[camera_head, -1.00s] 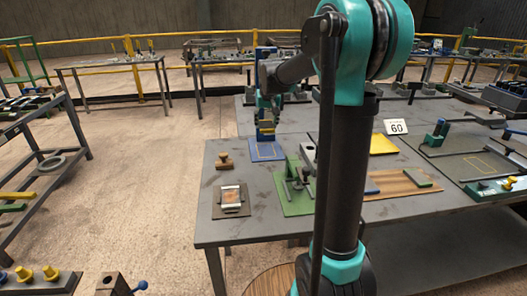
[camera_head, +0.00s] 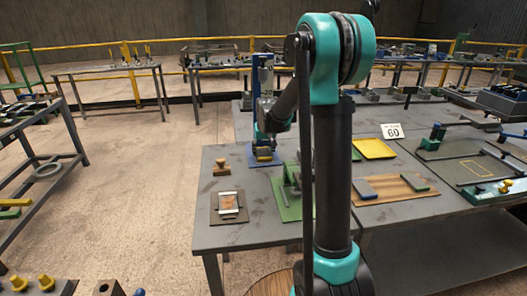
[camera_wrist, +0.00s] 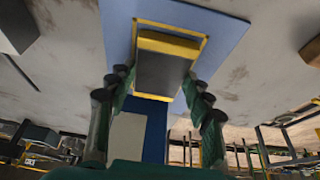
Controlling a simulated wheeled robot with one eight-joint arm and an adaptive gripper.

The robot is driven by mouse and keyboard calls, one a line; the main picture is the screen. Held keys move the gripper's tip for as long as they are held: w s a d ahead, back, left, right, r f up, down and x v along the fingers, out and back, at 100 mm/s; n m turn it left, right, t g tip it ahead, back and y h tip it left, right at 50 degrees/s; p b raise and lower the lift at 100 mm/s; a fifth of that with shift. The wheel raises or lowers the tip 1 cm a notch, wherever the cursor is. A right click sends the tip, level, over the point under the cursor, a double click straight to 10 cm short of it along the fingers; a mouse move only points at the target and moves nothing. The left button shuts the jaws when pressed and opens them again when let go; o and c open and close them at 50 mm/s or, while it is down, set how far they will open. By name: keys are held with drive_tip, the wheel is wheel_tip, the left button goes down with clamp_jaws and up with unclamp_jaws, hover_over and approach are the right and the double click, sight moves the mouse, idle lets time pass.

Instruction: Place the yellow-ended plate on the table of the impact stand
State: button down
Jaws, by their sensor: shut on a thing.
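The impact stand (camera_head: 262,76) is a tall blue column on a blue base at the back left of the near table. Its base (camera_wrist: 222,28) fills the top of the wrist view, with a yellow outline on it. My gripper (camera_wrist: 160,82) is shut on the yellow-ended plate (camera_wrist: 160,72), a dark block with yellow ends, with a finger on each side. The plate overlaps the outline in the wrist view; I cannot tell whether it touches the base. In the head view my gripper (camera_head: 265,138) is low in front of the column, partly hidden.
A wooden-handled stamp (camera_head: 221,167) and a small plate with a framed picture (camera_head: 229,204) lie at the left. A yellow tray (camera_head: 374,149) and a "60" sign (camera_head: 392,131) are farther right.

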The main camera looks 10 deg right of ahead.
drive_tip(key=c, duration=0.6)
unclamp_jaws()
drive_tip(key=shift+f, duration=0.1)
drive_tip(key=shift+c, duration=0.2)
drive_tip(key=v, duration=1.2)
